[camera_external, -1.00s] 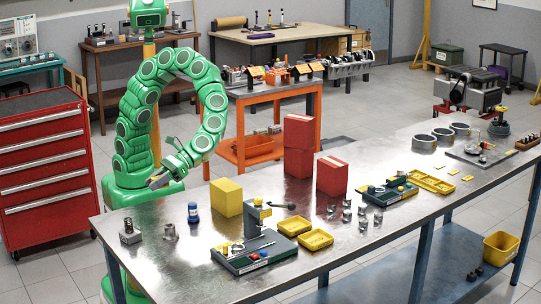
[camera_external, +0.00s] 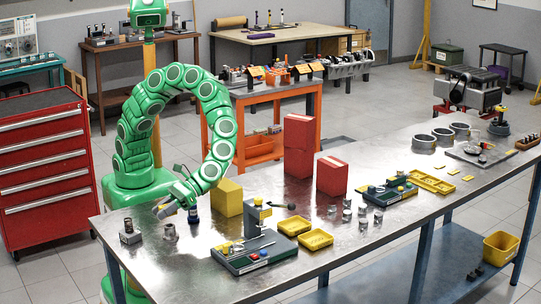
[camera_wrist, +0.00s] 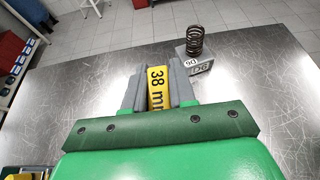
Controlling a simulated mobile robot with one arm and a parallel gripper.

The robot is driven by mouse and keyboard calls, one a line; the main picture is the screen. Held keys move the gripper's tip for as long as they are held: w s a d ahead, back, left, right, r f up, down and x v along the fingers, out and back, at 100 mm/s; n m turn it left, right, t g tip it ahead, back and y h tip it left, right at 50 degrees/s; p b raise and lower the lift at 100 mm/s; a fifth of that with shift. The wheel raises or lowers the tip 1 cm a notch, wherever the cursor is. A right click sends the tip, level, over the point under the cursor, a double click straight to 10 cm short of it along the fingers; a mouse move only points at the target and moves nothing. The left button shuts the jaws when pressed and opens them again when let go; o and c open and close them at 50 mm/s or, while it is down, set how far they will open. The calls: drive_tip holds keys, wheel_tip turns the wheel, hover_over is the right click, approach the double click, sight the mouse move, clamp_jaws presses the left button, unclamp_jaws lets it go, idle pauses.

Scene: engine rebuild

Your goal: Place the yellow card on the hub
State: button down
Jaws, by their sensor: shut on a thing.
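A yellow card (camera_wrist: 158,90) with black "38 m…" lettering sits between the grey fingers of my gripper (camera_wrist: 158,85) in the wrist view; its lower end is hidden by my gripper's body. My gripper (camera_external: 165,209) is shut on it. The card is too small to make out there. I cannot tell which thing is the hub.
A spring on a grey block (camera_wrist: 200,62) marked "90" stands on the table (camera_wrist: 262,112) beyond my gripper. A yellow block (camera_external: 228,198), a green tool stand (camera_external: 245,263) and yellow trays (camera_external: 315,240) stand to the right. Clear metal lies around the block.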

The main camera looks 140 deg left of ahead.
drive_tip(key=shift+w+f, duration=0.1)
drive_tip(key=shift+f, duration=1.55)
drive_tip(key=shift+f, duration=0.1)
drive_tip(key=c, duration=0.9)
unclamp_jaws()
drive_tip(key=shift+r, duration=0.2)
drive_tip(key=v, duration=1.2)
drive_tip(key=shift+d, duration=0.1)
